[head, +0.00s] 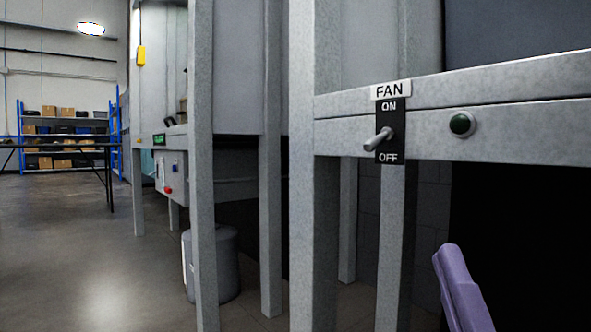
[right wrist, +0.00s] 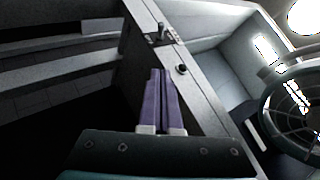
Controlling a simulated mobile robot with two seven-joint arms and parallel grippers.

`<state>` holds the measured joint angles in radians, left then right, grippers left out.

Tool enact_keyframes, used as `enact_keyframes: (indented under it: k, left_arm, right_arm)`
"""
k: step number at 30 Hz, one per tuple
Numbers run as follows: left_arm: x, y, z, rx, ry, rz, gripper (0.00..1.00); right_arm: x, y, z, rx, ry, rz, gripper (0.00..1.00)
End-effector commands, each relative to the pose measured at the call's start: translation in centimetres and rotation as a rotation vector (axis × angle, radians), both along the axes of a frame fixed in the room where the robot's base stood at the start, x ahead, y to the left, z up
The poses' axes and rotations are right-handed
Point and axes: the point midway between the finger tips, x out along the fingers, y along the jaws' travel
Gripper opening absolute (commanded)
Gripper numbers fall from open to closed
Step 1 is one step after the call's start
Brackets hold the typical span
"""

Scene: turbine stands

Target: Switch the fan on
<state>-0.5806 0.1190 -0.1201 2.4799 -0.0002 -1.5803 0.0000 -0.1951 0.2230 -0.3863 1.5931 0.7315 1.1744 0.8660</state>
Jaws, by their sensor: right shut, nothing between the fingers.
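The fan switch (head: 378,140) is a metal toggle lever on a black plate, under a white FAN label (head: 390,91), on the grey frame. The plate reads ON above and OFF below. The lever sticks out and slants down and left, toward the OFF side. A dark green round lamp (head: 462,124) sits right of it and looks unlit. My right gripper (head: 447,252), with purple fingers, is below and right of the switch, apart from it. In the right wrist view its fingers (right wrist: 161,73) are shut and empty, with the switch (right wrist: 160,38) beyond the tips. My left gripper is not in view.
A grey post (head: 315,200) stands left of the switch, and a horizontal beam (head: 530,84) runs right. A round caged fan (right wrist: 292,115) shows at the right of the right wrist view. Another stand with a control box (head: 172,178) and a grey bin (head: 228,265) are farther left. Open floor lies left.

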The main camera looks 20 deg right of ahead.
Motion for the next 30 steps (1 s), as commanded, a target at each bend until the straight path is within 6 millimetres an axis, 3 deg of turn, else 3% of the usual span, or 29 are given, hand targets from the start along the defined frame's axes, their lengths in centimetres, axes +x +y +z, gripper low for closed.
enact_keyframes:
  k: [8,19,30]
  left_arm:
    - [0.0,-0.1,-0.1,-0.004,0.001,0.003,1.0]
    - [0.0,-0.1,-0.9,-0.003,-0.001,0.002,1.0]
    - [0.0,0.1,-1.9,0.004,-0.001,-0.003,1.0]
  right_arm:
    - [1.7,-0.6,1.6,-0.001,-0.005,0.0,0.0]
    - [7.3,-2.7,6.6,-0.002,-0.005,0.0,0.0]
    - [10.0,-0.7,8.4,-0.001,0.0,0.0,0.0]
